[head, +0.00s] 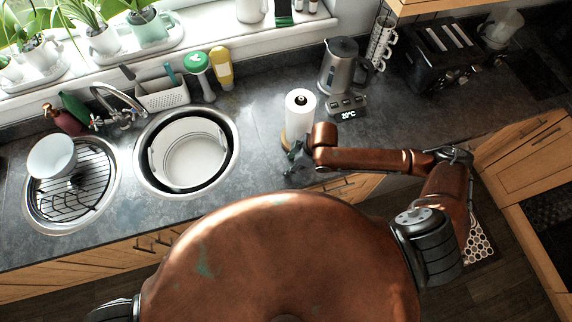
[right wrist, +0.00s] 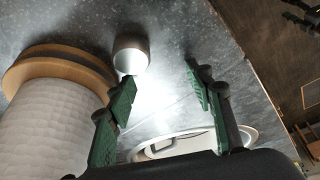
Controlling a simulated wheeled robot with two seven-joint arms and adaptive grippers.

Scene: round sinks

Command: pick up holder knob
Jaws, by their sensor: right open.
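The paper towel roll (head: 299,112) stands upright on the counter, with a dark spot at its top centre. In the right wrist view the roll (right wrist: 50,125) lies at the left, on a wooden round base (right wrist: 62,60). A small pale metallic cylinder (right wrist: 131,50), possibly the holder knob, is on the counter beside that base. My right gripper (head: 296,157) is open and empty near the counter's front edge, in front of the roll. In the right wrist view its green fingers (right wrist: 160,76) are spread, with the cylinder just beyond the left fingertip. My left gripper is not in view.
The kettle (head: 339,66) and a small display unit (head: 347,109) stand behind the roll. The round sink with a white tub (head: 190,152) is to the left. The toaster (head: 442,52) is at the back right. Clear counter (head: 262,120) lies between sink and roll.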

